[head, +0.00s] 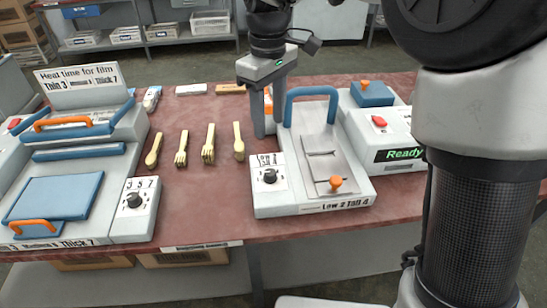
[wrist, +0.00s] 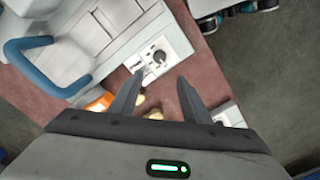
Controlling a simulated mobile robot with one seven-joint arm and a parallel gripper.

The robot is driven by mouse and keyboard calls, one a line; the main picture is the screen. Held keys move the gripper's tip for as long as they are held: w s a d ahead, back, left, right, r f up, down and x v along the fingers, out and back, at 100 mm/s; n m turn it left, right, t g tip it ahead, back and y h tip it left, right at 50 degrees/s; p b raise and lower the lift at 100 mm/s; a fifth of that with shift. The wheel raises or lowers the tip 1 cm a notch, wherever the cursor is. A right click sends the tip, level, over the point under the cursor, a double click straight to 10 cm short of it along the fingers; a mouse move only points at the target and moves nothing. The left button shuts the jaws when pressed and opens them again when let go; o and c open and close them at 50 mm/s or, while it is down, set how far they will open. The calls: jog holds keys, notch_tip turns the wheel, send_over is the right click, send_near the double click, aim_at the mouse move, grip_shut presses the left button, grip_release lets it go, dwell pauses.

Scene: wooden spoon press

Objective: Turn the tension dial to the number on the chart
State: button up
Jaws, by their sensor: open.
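A black round dial (head: 270,176) sits on a white plate with small printed numbers, at the left of the grey middle press (head: 305,208). A front label (head: 345,205) there reads "Low 2", then apparently "Tall 4". In the wrist view the dial (wrist: 159,56) lies just beyond my fingertips. My gripper (head: 269,128) is open and empty, pointing down above and behind the dial, apart from it. A second dial (head: 134,200), marked 3 5 7, sits on the left machine. The sign (head: 80,77) behind it reads "Heat time for film", Thin 3, Thick 7. The pointer settings are too small to read.
The press has a tall blue handle (head: 309,92) close to my gripper and an orange knob (head: 336,183). Several wooden spoons and forks (head: 208,143) lie left of it. A white box (head: 385,138) reading "Ready" stands right. Bare tabletop (head: 205,205) lies between the machines.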

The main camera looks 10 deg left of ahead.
aim_at(270, 171)
notch_tip(270, 171, down, 16)
jog(key=b, duration=0.3)
jog(key=shift+r, duration=0.25)
jog(key=c, duration=1)
